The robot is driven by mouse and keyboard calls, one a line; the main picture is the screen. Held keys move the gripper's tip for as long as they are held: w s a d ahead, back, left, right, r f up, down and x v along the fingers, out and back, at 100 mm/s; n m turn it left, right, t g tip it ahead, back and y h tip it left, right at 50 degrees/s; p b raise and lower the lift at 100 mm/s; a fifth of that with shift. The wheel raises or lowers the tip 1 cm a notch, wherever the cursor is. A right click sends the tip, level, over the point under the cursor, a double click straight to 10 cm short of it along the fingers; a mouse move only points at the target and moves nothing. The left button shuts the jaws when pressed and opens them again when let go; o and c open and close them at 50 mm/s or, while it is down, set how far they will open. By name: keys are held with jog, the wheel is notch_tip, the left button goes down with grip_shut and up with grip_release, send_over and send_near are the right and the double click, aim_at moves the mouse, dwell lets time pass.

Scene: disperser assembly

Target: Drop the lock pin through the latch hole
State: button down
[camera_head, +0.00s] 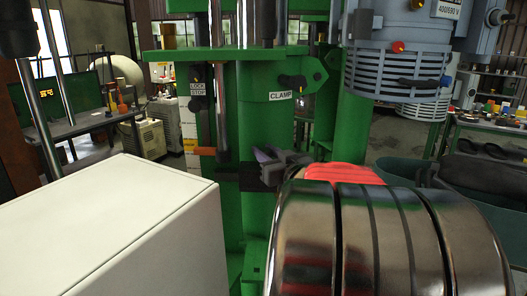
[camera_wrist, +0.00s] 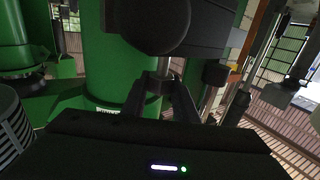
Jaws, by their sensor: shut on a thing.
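My gripper (camera_head: 275,168) reaches left to the green machine column in the head view. In the wrist view its two dark fingers (camera_wrist: 161,98) are closed around a small part with a short metallic shank, which I take to be the lock pin (camera_wrist: 162,68). A large dark round knob or cylinder end (camera_wrist: 155,22) fills the view just beyond it. A dark block (camera_head: 232,178) sits beside the fingertips on the column in the head view. I cannot make out the latch hole, nor tell whether the pin touches the block.
The green column (camera_head: 255,125) carries a CLAMP label (camera_head: 280,95) and a LOCK STOP label (camera_head: 197,90). An orange bar (camera_head: 200,151) lies left of the gripper. A pale box (camera_head: 140,230) fills the lower left. A grey motor (camera_head: 400,50) hangs at upper right.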

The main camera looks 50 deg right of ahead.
jog(key=shift+f, duration=1.5)
jog(key=c, duration=1.3)
grip_release()
jog(key=shift+c, duration=0.2)
jog(key=shift+s, duration=0.1)
jog(key=v, duration=1.3)
jog(key=shift+s+a, duration=0.2)
jog(key=shift+s, duration=0.05)
